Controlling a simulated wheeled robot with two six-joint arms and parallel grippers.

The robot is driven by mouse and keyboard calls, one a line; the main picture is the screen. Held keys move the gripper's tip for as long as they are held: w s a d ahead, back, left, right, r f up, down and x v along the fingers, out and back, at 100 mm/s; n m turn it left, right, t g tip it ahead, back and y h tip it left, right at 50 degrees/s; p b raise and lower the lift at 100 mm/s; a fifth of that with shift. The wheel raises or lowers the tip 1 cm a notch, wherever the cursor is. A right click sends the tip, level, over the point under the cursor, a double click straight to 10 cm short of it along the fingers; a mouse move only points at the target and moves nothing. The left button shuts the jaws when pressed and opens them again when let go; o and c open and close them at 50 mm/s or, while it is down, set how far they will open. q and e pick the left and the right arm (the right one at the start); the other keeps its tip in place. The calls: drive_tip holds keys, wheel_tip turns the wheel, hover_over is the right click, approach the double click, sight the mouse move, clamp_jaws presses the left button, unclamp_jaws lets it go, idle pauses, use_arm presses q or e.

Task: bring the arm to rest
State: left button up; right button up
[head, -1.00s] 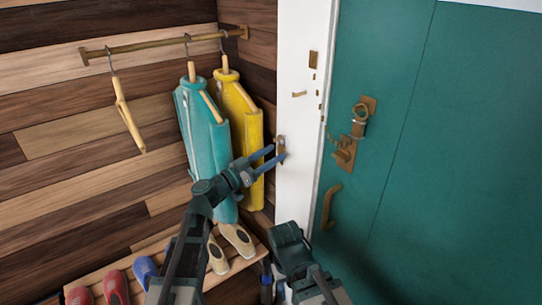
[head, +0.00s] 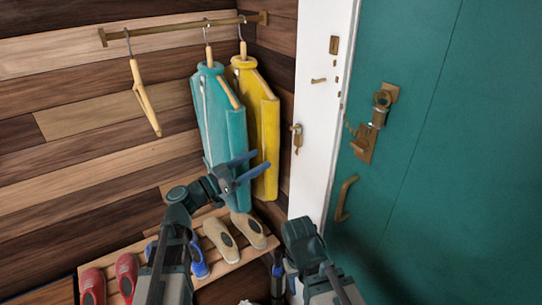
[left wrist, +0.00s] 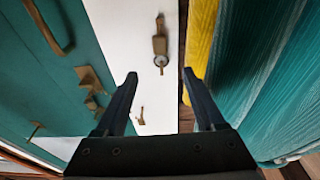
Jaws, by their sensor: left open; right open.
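My left gripper (head: 259,164) is open and empty, in front of the yellow jacket and apart from the white door frame. In the left wrist view its two fingers (left wrist: 160,76) stand apart with nothing between their tips. A brass key (head: 296,140) hangs on the door frame to the right of the gripper; in the left wrist view the key (left wrist: 160,45) shows beyond the fingertips. My right gripper (head: 278,270) is low in the middle, pointing down and partly hidden by its own arm; it holds nothing that I can see.
A teal jacket (head: 221,120) and a yellow jacket (head: 265,130) hang from a rail (head: 185,29) beside an empty hanger (head: 145,97). A slatted shoe rack (head: 225,268) with several shoes stands below. The teal door (head: 440,150) with brass lock and handle (head: 346,198) is shut at right.

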use_arm(q)
drive_tip(key=shift+v, duration=1.45)
drive_tip(key=s+d+f+n+g+y, duration=0.2)
drive_tip(key=s+f+g+y, duration=0.2)
drive_tip(key=f, duration=0.5)
drive_tip(key=s+d+f+n+g+y, duration=0.2)
drive_tip(key=s+f+g+y, duration=0.15)
drive_tip(key=f, duration=0.55)
drive_tip(key=s+a+f+n+g+y, duration=0.4)
drive_tip(key=s+a+f+n+y, duration=0.25)
drive_tip(key=a+f+y, duration=0.35)
drive_tip(key=s+d+r+m, duration=0.2)
drive_tip(key=s+d+m, duration=0.25)
drive_tip(key=d, duration=0.55)
wheel_tip(320, 180, up, 16)
drive_tip(key=n+p, duration=0.1)
drive_tip(key=p, duration=1.4)
drive_tip(key=shift+s+d+f, duration=0.15)
drive_tip(key=shift+s, duration=0.25)
drive_tip(key=shift+g, duration=0.25)
